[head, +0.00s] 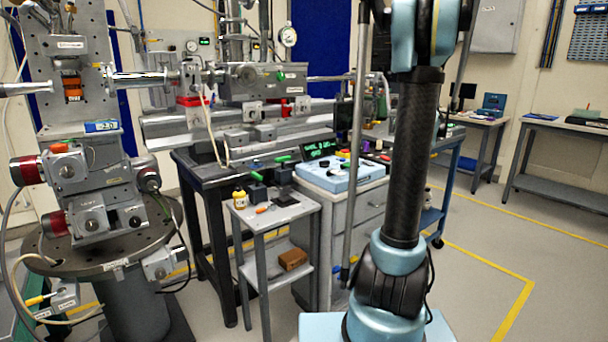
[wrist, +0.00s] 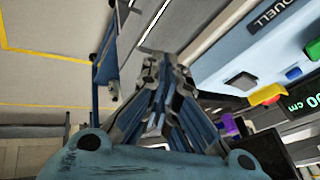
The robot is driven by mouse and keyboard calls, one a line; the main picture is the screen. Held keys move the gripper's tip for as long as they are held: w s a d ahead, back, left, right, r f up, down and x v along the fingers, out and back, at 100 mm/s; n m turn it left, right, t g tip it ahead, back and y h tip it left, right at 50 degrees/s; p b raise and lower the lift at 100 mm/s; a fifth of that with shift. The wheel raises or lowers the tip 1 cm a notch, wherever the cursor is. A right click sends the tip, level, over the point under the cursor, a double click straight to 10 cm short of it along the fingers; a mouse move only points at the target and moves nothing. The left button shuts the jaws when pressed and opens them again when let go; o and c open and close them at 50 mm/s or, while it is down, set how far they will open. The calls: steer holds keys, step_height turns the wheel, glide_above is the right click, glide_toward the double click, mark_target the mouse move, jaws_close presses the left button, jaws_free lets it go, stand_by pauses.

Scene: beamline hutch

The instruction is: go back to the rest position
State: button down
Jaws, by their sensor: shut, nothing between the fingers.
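My gripper (wrist: 163,62) shows in the wrist view with its fingers together and nothing between them. In the head view my dark, light-blue-jointed arm (head: 411,160) stands upright right of the middle. My gripper itself cannot be made out in the head view.
A round-based instrument stand (head: 110,262) is far left. Open floor with a yellow line (head: 515,310) lies right.

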steer(key=s+a+n+g, duration=0.2)
steer(key=s+a+n, duration=0.1)
steer(key=s+a, duration=1.35)
steer(key=s+a+f+n+g, duration=0.1)
steer(key=s+f, duration=0.3)
steer(key=s, duration=0.7)
steer(key=s+a+f+n+g, duration=0.1)
steer(key=s+a+f+n, duration=0.2)
steer(key=s, duration=0.8)
steer(key=shift+s+a+f+h, duration=0.15)
steer(key=shift+s+f+h, duration=0.2)
steer(key=shift+f, duration=0.6)
steer(key=shift+w+f, duration=0.2)
steer(key=shift+w, duration=0.25)
